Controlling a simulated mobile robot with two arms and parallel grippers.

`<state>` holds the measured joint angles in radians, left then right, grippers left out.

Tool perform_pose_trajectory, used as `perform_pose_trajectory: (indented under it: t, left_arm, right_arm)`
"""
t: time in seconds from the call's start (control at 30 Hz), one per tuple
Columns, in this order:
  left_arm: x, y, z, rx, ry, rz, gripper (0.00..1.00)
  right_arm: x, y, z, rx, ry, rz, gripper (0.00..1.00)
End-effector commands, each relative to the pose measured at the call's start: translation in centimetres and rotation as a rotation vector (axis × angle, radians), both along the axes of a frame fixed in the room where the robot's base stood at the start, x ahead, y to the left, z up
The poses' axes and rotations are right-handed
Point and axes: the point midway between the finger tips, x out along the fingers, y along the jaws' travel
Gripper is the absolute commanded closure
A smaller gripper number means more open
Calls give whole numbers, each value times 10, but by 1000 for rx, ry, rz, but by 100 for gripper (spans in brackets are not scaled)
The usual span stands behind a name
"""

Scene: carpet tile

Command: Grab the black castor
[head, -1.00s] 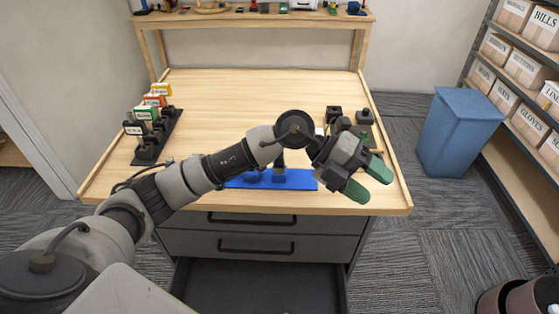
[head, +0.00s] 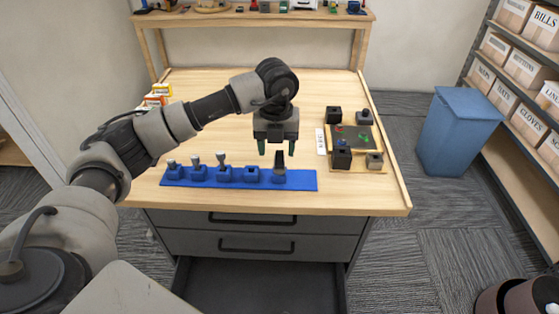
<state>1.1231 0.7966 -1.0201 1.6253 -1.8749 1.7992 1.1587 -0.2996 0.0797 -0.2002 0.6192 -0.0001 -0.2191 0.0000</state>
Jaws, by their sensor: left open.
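A blue rack (head: 305,181) lies along the front of the wooden bench, with several blue sockets in a row. A dark upright piece, apparently the black castor (head: 279,166), stands in the rack's right-hand socket. The socket to its left (head: 251,174) looks empty. Grey-topped pieces (head: 221,163) stand in the sockets further left. My left gripper (head: 277,149) points down just above the dark piece, open, its two green-tipped fingers apart and nothing between them. The fingertips look above the piece's top; the exact gap is hard to tell. My right gripper is not in view.
A wooden board (head: 345,165) with black blocks and small coloured parts sits at the bench's right, beside a white label strip (head: 321,142). Coloured boxes (head: 155,98) stand at the left, partly behind my arm. An open drawer (head: 262,285) juts out below.

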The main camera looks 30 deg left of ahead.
Motion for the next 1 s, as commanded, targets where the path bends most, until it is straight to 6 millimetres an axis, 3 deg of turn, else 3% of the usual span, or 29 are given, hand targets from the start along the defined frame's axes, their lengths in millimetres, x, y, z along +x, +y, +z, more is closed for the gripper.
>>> perform_pose_trajectory:
  t: [0.4, 0.7, 1.0]
  left_arm:
    - [2, -6, -49, -2, 1, 0, 43]
    - [3, -6, -55, -3, -1, -1, 43]
    - [3, -6, -54, -3, -1, -1, 88]
  right_arm:
    - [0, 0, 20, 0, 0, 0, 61]
    - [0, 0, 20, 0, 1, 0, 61]
    - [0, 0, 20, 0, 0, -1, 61]
